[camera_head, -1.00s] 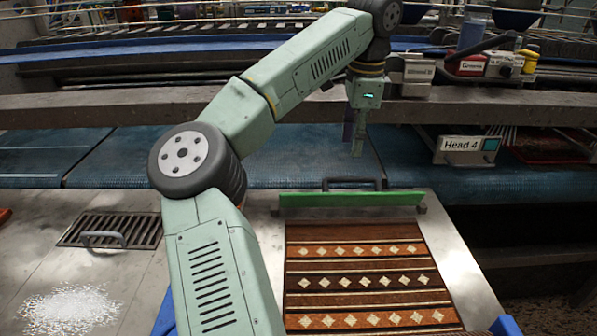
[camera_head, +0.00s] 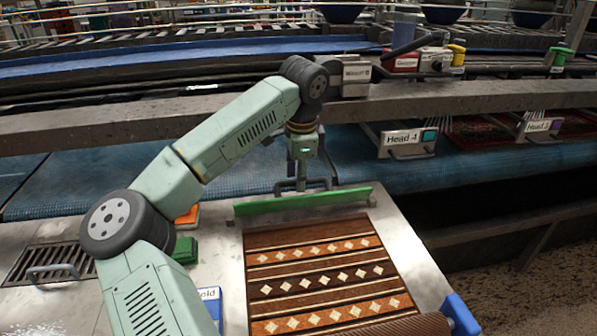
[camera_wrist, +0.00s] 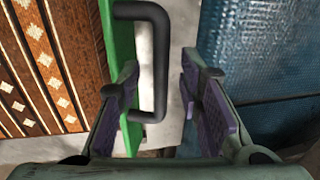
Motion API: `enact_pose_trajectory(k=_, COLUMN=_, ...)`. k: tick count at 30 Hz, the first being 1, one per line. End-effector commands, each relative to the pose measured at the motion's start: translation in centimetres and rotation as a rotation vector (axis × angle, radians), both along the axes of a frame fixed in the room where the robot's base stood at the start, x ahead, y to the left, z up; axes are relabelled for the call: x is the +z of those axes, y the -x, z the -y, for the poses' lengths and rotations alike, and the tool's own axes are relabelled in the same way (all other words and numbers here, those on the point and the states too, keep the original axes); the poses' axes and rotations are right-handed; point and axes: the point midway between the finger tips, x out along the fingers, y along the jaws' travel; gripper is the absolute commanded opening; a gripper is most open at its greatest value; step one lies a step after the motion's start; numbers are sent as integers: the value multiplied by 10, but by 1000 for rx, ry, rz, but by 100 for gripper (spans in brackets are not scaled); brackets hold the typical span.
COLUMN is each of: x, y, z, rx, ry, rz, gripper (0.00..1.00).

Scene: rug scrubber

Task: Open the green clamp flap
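The green clamp flap (camera_head: 300,202) is a long bar lying across the far edge of the patterned rug (camera_head: 320,275), seemingly down against it. A dark U-shaped handle (camera_head: 289,186) stands at its far side. In the wrist view the flap (camera_wrist: 119,60) runs along the left, with its black handle (camera_wrist: 160,60) sticking out to the right. My gripper (camera_wrist: 158,100) is open, with purple-padded fingers apart. The handle's lower end lies between the fingers in that view; I see no finger closed on it. In the head view my gripper (camera_head: 306,182) is right at the handle.
The blue belt (camera_head: 120,180) runs behind the metal table (camera_head: 400,245). A grey beam (camera_head: 130,127) crosses above it. A "Head 4" unit (camera_head: 405,140) stands at right.

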Motion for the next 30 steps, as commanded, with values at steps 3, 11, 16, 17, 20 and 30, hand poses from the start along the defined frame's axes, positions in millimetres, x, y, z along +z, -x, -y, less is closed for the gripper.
enact_pose_trajectory(k=3, x=-2, y=0, z=0, rx=0, ry=1, rz=1, gripper=33)
enact_pose_trajectory(k=11, x=-3, y=0, z=0, rx=0, ry=0, rz=0, gripper=28)
enact_pose_trajectory(k=16, x=-2, y=0, z=0, rx=0, ry=0, rz=0, gripper=17)
enact_pose_trajectory(k=17, x=-2, y=0, z=0, rx=0, ry=0, rz=0, gripper=15)
enact_pose_trajectory(k=20, x=-2, y=0, z=0, rx=0, ry=0, rz=0, gripper=8)
enact_pose_trajectory(k=30, x=-2, y=0, z=0, rx=0, ry=0, rz=0, gripper=0)
